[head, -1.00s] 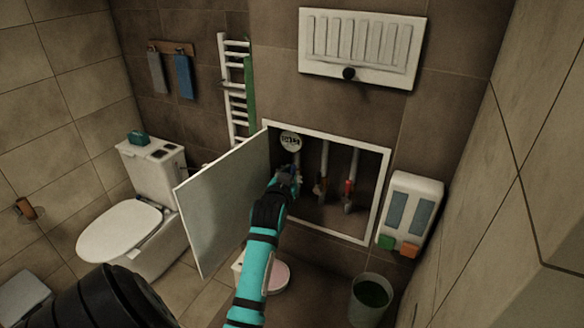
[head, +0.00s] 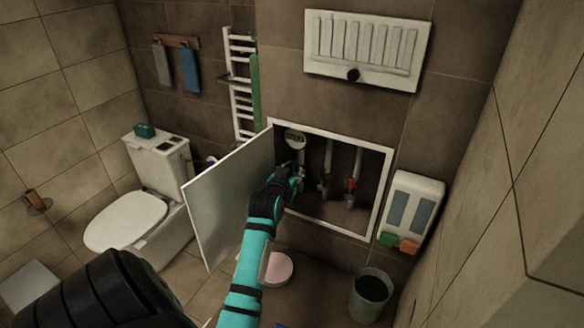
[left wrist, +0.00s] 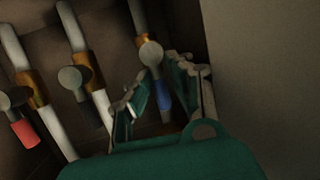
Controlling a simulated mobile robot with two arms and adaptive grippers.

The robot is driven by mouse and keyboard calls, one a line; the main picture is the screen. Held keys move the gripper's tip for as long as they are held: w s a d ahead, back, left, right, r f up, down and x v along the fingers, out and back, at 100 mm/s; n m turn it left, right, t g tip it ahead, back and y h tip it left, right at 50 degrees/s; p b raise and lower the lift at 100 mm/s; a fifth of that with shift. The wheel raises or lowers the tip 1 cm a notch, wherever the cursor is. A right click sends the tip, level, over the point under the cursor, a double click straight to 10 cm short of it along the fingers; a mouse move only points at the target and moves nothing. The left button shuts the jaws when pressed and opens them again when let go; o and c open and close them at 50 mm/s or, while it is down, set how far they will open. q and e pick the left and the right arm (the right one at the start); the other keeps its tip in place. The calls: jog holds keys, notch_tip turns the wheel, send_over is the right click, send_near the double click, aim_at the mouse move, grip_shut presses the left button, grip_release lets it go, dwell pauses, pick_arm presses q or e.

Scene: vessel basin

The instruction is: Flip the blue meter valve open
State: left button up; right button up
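The blue meter valve's lever (left wrist: 163,93) shows in the left wrist view, below a round metal knob and brass fitting on a pipe. My left gripper (left wrist: 157,78) has its two fingers apart, one on each side of the blue lever; I cannot tell whether either touches it. In the head view my left gripper (head: 294,172) reaches into the open wall cabinet (head: 384,190), below the round white meter (head: 295,137), and hides most of the blue valve. My right gripper is not in view.
The cabinet door (head: 228,205) stands open left of my arm. Two more pipes carry valves, one with a red lever (left wrist: 24,132). A dispenser (head: 411,211) hangs right of the cabinet, above a bin (head: 369,299). A toilet (head: 127,222) stands at left.

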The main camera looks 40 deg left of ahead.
pick_arm(q)
jog(key=shift+o, duration=1.1)
jog(key=shift+w+d+f, duration=0.1)
jog(key=shift+d+f, duration=0.1)
jog(key=shift+f, duration=0.05)
jog(key=shift+o, duration=0.3)
jog(key=shift+w+r, duration=0.1)
jog(key=shift+r, duration=0.05)
